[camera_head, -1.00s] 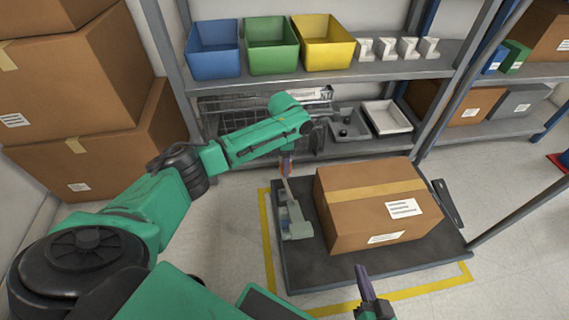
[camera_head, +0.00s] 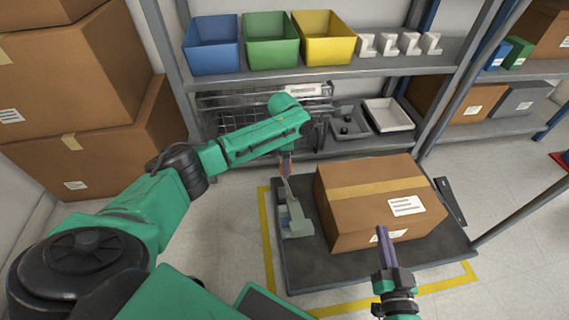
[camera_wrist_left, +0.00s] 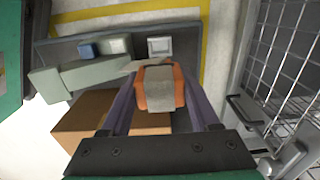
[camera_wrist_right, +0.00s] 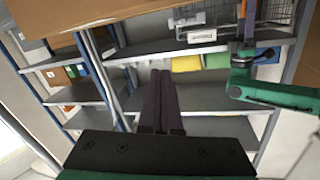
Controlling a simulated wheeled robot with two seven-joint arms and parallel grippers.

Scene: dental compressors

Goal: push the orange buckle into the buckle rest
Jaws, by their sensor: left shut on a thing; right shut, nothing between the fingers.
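The orange buckle (camera_wrist_left: 176,90) is between the fingers of my left gripper (camera_wrist_left: 160,82), which is shut on it. A grey strap (camera_wrist_left: 160,90) lies over its middle. In the head view my left gripper (camera_head: 286,168) is above the far left part of the dark platform, with the strap running down below it. A pale square fitting (camera_wrist_left: 160,47), perhaps the buckle rest, lies just beyond the buckle in the left wrist view; the two look apart. A grey-green fixture (camera_head: 294,221) stands on the platform. My right gripper (camera_head: 381,231) is shut and empty in front of the carton.
A large carton (camera_head: 370,190) fills much of the dark platform (camera_head: 310,272). A wire basket (camera_wrist_left: 282,50) is close beside my left gripper. Behind is a shelf (camera_head: 380,68) with coloured bins. A slanted grey pole (camera_head: 520,208) stands at right.

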